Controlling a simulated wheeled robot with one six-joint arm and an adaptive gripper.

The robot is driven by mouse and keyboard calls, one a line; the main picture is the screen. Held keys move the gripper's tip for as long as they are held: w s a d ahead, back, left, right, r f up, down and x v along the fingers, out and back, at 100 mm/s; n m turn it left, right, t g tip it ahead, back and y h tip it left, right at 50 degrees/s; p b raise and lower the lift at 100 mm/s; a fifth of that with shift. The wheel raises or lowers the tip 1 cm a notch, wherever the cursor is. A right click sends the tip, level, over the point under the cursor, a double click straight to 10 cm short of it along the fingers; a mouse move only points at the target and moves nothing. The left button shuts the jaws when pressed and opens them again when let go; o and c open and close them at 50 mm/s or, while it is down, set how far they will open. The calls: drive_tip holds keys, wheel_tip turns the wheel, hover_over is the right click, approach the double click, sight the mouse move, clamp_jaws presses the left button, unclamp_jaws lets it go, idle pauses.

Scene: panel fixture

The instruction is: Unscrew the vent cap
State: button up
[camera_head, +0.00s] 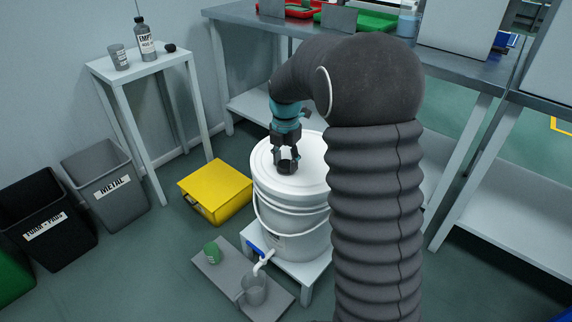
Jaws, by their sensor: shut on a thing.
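A white bucket (262,187) with a white lid and a wire handle stands on a low white stand. My gripper (287,165) points down at the top of the lid. Its dark fingers are shut on the vent cap, which they hide almost wholly. I cannot tell from this view whether the cap is still seated on the lid or how far it has turned.
A spigot (264,262) on the bucket's lower front hangs over a grey cup (254,290). A green item (211,252) lies on the grey board. A yellow case (214,190) sits left of the bucket. Metal workbenches (252,17) stand behind and right. Bins (105,190) stand left.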

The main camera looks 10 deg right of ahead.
drive_tip(key=shift+f, duration=0.1)
drive_tip(key=shift+n, duration=1.7)
drive_tip(key=n, duration=0.3)
drive_tip(key=o, duration=1.1)
